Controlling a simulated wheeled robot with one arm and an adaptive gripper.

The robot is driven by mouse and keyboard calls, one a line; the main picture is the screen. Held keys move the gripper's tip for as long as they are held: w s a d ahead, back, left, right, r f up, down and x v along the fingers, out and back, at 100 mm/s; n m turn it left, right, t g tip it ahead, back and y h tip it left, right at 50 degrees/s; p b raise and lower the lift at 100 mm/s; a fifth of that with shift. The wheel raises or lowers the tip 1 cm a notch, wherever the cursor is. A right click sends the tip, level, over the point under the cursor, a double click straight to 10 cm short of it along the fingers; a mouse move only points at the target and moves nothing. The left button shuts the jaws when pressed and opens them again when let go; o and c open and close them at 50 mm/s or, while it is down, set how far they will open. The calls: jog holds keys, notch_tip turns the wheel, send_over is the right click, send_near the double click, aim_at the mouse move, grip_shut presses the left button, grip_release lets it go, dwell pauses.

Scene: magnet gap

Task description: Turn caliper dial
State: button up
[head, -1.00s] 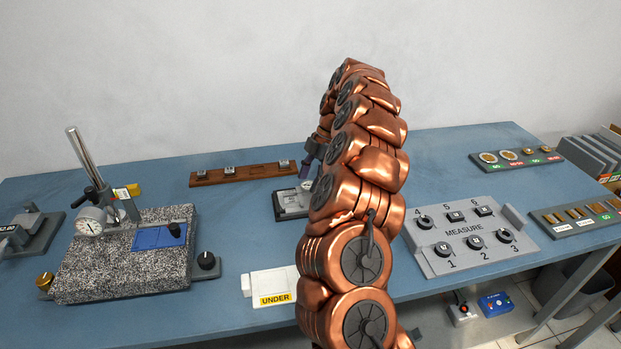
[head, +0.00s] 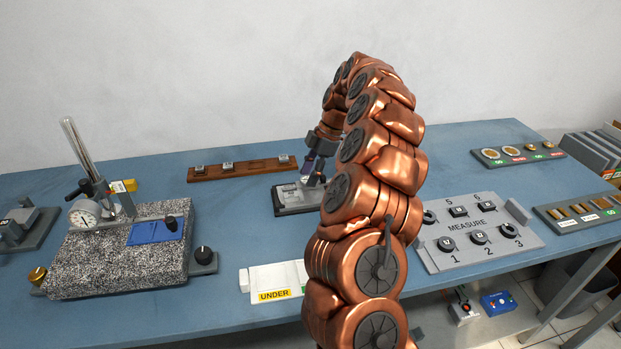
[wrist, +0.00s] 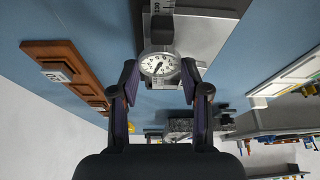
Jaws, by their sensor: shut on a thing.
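The caliper lies on a dark-edged grey stand (head: 284,210) in the middle of the bench. Its round white dial (wrist: 158,66) with a dark needle shows in the wrist view, and the caliper beam (wrist: 162,22) runs up from it. My gripper (wrist: 159,72) is shut on the dial, with one dark purple finger at each side of its rim. In the head view my gripper (head: 313,178) points down at the stand, and my arm hides part of the stand's right side.
A wooden rack (head: 243,170) with small blocks lies behind and left. A granite plate (head: 115,262) with a dial gauge stands at left. An UNDER tray (head: 270,279) is in front. The MEASURE panel (head: 470,240) is at right. Bare blue bench surrounds the stand.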

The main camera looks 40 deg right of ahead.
jog(key=m+b, duration=0.1)
jog(key=m+t+b, duration=0.1)
jog(key=m+b, duration=0.1)
jog(key=shift+s+f+h, duration=0.1)
jog(key=shift+f+h, duration=0.1)
jog(key=shift+h, duration=0.1)
jog(key=shift+a+r+m+t+h+b, duration=0.1)
jog(key=shift+m+t+h+b, duration=0.35)
jog(key=shift+m+b, duration=0.85)
jog(key=shift+m+p, duration=0.3)
jog(key=shift+m, duration=0.2)
jog(key=o, duration=1.2)
jog(key=shift+r, duration=0.1)
jog(key=shift+c, duration=0.2)
jog(key=v, duration=1.2)
